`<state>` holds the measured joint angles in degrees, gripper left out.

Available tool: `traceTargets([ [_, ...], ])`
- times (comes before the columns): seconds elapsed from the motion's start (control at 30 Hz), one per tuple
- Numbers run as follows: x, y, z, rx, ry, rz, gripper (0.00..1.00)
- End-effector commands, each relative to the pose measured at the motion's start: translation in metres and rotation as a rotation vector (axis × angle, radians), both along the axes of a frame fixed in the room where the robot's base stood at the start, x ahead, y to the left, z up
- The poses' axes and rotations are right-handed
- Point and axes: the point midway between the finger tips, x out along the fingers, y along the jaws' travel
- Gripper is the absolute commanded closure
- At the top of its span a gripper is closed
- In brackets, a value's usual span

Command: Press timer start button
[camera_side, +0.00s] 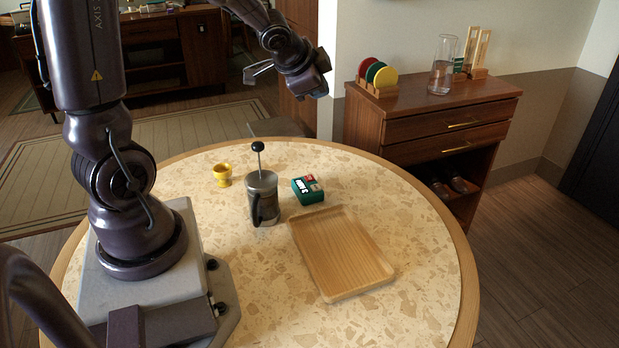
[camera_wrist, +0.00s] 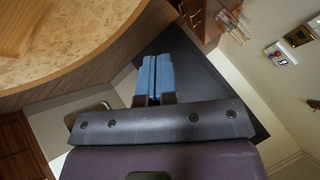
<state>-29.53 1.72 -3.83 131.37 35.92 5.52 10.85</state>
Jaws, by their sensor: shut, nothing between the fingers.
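The timer (camera_side: 308,190) is a small dark green box with a white display on its front and small red and white parts on top. It sits on the round table right of the French press and behind the tray in the side view. My gripper (camera_wrist: 153,80) is shut and empty, with its two blue finger pads together in the wrist view. In the side view my arm's end is raised high behind the table, well apart from the timer; the fingers are hard to make out there. The timer does not show in the wrist view.
A French press (camera_side: 262,198) with a tall plunger stands just left of the timer. A yellow egg cup (camera_side: 222,175) is farther left. A wooden tray (camera_side: 345,262) lies in front. The table's right side is bare. A cabinet (camera_side: 420,120) stands behind, holding a glass carafe (camera_side: 442,68).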

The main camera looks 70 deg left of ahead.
Motion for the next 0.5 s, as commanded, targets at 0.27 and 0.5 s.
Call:
traceTargets([
  [0.27, 0.016, 0.056, -0.083, 0.013, -0.007, -0.212, 1.00],
  [0.5, 0.013, 0.069, -0.129, -0.029, -0.056, -0.338, 1.00],
])
